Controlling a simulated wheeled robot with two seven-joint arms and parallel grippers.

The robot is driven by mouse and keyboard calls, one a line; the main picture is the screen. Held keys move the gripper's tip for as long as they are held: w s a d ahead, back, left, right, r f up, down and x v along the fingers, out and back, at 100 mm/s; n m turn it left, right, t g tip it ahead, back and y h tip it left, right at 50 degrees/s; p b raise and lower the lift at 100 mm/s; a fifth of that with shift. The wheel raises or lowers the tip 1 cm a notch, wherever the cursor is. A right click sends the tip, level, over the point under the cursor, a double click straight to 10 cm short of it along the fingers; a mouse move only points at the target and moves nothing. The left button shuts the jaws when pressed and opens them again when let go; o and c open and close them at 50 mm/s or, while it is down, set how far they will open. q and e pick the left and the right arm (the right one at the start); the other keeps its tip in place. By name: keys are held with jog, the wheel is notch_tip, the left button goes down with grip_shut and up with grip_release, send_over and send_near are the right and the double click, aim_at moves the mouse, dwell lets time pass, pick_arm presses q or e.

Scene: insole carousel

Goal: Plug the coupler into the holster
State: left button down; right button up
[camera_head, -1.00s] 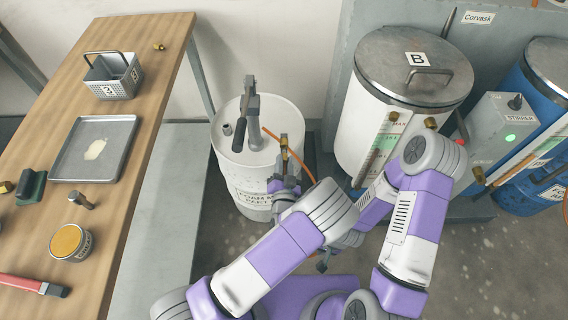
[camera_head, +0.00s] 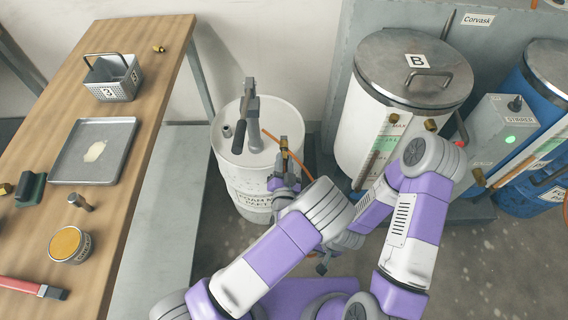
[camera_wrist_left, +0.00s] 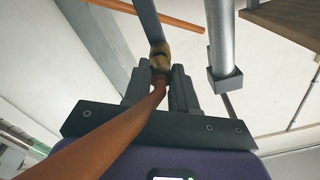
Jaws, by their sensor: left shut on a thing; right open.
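The coupler (camera_head: 284,145) is a small brass piece with an orange hose, in front of the right side of the white drum. My left gripper (camera_head: 284,165) is shut on it. In the left wrist view the brass coupler (camera_wrist_left: 160,56) sits between the fingertips, and the hose (camera_wrist_left: 125,125) runs down to the lower left. A dark bar (camera_wrist_left: 147,22) rises just beyond the coupler; I cannot tell whether they touch. I cannot clearly identify the holster. My right gripper (camera_head: 322,266) is low, open, and partly hidden by my arms.
The white drum (camera_head: 232,165) has a hand pump (camera_head: 251,120) on top. Tank B (camera_head: 350,125) with brass fittings stands to the right, beside the stirrer box (camera_head: 497,135). A wooden bench (camera_head: 110,215) with a tray (camera_head: 62,160), basket (camera_head: 112,90) and tin (camera_head: 70,248) is at left.

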pick_arm(q)
jog(key=shift+w, duration=0.75)
jog(key=c, duration=0.8)
grip_release()
jog(key=s+p, duration=0.1)
jog(key=s, duration=0.6)
jog(key=shift+s+p, duration=0.3)
jog(key=shift+p, duration=0.1)
